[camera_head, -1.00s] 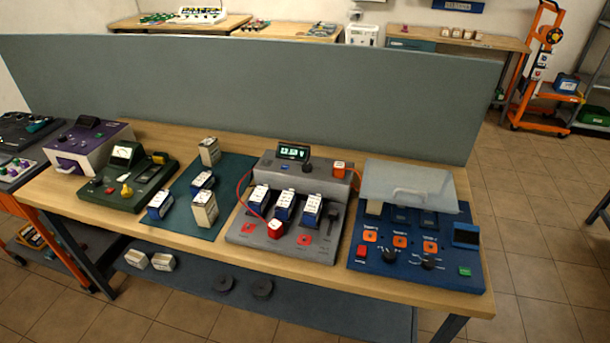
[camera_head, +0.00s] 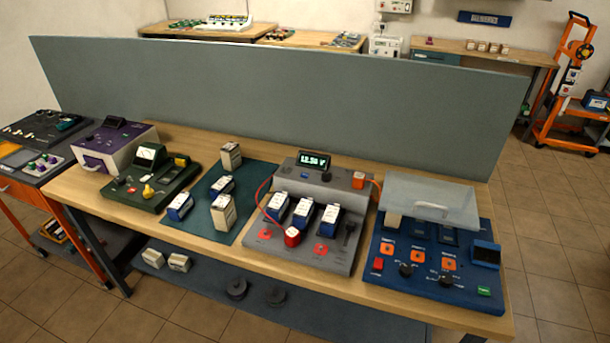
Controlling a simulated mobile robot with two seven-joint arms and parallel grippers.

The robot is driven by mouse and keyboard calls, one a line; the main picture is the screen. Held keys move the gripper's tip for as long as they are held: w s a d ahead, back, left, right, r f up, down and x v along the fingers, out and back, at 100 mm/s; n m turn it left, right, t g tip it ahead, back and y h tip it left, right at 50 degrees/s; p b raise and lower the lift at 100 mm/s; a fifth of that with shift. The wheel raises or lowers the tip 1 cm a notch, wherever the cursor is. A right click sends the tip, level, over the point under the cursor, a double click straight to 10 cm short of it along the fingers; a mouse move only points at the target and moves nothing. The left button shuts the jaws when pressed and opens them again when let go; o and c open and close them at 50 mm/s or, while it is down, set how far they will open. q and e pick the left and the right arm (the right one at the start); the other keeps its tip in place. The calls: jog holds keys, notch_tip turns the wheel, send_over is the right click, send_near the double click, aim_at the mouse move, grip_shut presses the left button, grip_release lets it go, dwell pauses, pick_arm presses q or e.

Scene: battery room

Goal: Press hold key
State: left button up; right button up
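No key can be read as a hold key at this size. The grey charger station (camera_head: 300,248) holds several blue-and-white batteries (camera_head: 304,214) in a row. It has a lit display (camera_head: 314,159), a red block (camera_head: 292,237) at its front and red pads (camera_head: 321,249). The blue station (camera_head: 420,278) on the right has a clear lid (camera_head: 430,200), orange keys (camera_head: 418,256), black knobs, a red key (camera_head: 377,265) and a green key (camera_head: 484,291). The green meter unit (camera_head: 150,180) has a dial, a yellow knob and a red button. Neither of my grippers is in view.
A wooden bench (camera_head: 200,250) carries the stations, with a grey divider (camera_head: 270,95) behind. A purple-and-white device (camera_head: 112,146) and loose batteries on a teal mat (camera_head: 205,220) stand left. A lower shelf (camera_head: 330,315) holds black discs. The tiled floor at right is open.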

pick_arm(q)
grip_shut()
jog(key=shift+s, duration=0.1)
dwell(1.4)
